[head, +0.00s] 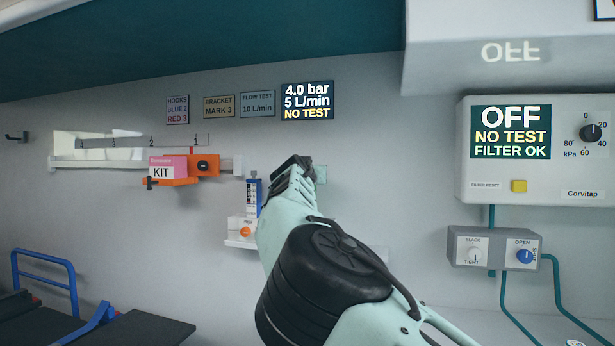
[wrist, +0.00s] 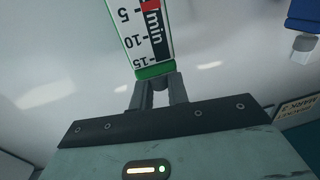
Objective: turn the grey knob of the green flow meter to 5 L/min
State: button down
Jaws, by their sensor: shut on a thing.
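The flow meter's white scale (wrist: 145,35) shows upside down in the wrist view, with marks 5, 10 and 15 and a green end (wrist: 155,71). A red bar on it ends near the 5 mark. My gripper (wrist: 159,93) is shut at that green end, on the knob, which is mostly hidden between the fingers. The wall display (head: 307,101) reads 4.0 bar, 5 L/min, NO TEST.
A placard (head: 257,104) reads FLOW TEST 10 L/min. Left of my arm are a blue-and-white device (head: 253,193), an orange bracket with a pink KIT box (head: 167,167) and a rail. A Corvitap panel (head: 545,185) and a valve box (head: 494,249) are at right.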

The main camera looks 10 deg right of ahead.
jog(key=c, duration=1.4)
grip_release()
jog(key=shift+w, duration=0.1)
jog(key=shift+a, duration=0.1)
